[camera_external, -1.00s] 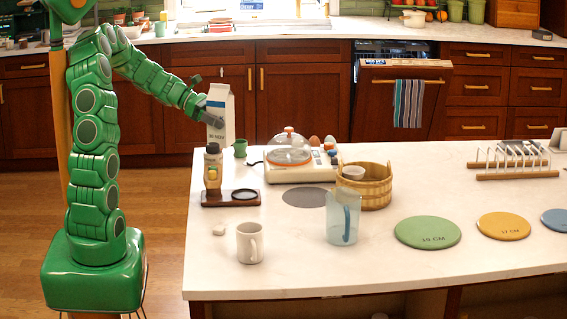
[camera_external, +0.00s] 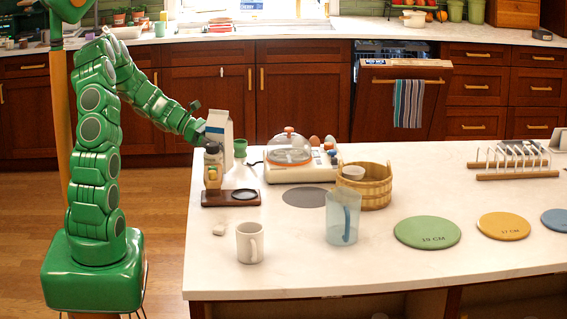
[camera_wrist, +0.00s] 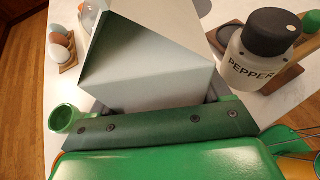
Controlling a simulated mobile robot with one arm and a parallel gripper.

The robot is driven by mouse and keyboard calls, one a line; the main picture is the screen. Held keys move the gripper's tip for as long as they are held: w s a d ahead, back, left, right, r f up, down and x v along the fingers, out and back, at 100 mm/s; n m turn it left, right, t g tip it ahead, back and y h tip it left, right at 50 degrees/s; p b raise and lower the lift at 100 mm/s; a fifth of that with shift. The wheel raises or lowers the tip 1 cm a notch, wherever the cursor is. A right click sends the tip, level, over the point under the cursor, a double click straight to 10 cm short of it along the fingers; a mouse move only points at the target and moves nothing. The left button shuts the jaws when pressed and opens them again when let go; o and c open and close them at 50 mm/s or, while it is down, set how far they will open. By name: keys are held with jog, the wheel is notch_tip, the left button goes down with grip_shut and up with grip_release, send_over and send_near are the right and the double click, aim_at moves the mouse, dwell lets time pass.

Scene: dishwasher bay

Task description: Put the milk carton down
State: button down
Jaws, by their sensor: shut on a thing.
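The milk carton (camera_external: 219,124) is white with a blue band near its top and looks upright at the far left of the island. My gripper (camera_external: 212,146) is shut on it from the left. In the wrist view the carton (camera_wrist: 150,60) fills the middle, between the jaws of my gripper (camera_wrist: 155,106). The pepper mill (camera_external: 212,168) hides the carton's lower part in the external view, so I cannot tell whether its base touches the island top (camera_external: 300,255).
A green cup (camera_external: 240,148) is just right of the carton. A white mug (camera_external: 248,243) stands nearer the front.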

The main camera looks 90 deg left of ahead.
jog(key=shift+f, duration=0.85)
jog(key=shift+f, duration=0.1)
grip_release()
jog(key=shift+v, duration=2.05)
